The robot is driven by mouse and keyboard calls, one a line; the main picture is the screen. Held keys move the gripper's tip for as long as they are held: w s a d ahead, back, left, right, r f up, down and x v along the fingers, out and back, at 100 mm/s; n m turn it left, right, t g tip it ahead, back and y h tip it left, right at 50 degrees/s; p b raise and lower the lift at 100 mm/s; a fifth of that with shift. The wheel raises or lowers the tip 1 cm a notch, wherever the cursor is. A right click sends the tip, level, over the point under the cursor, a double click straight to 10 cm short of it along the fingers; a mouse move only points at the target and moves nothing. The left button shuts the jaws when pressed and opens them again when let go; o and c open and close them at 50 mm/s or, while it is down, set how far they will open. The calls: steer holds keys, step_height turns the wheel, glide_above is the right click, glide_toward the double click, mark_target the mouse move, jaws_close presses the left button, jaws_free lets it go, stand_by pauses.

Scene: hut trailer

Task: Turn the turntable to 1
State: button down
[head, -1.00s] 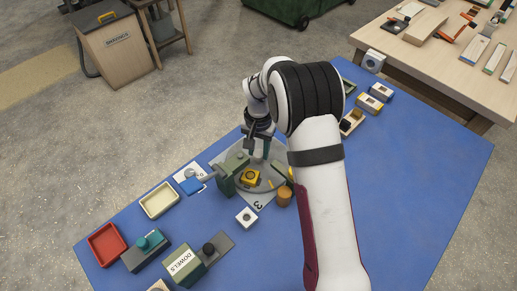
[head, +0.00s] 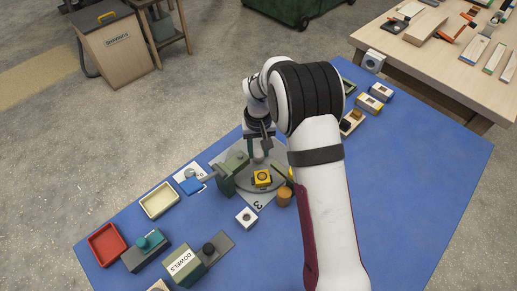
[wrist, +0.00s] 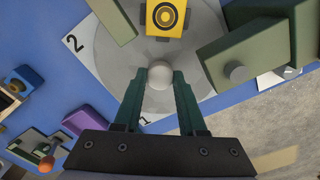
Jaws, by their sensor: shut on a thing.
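The turntable (head: 240,196) is a grey disc on a pale base plate, with a yellow block (head: 262,178) bearing a ring mark on it. The disc (wrist: 205,95) and yellow block (wrist: 165,17) also show in the wrist view. A round pale knob (wrist: 159,77) stands on the disc. My gripper (wrist: 160,84) is shut on this knob, one finger on each side. In the head view my gripper (head: 260,152) is at the disc's far side. Plate marks are 3 (head: 258,206), 2 (wrist: 72,43) and 1 (wrist: 147,121), the last partly hidden by my gripper.
A dark green block (head: 227,180) stands at the disc's left, and a green bar (head: 281,173) at its right. A cream tray (head: 160,200) lies left.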

mark_target(259, 153)
steer(key=shift+w+n, duration=0.1)
steer(key=shift+n, duration=12.6)
steer(key=shift+c, duration=2.4)
jaws_free()
step_height(259, 153, up, 16)
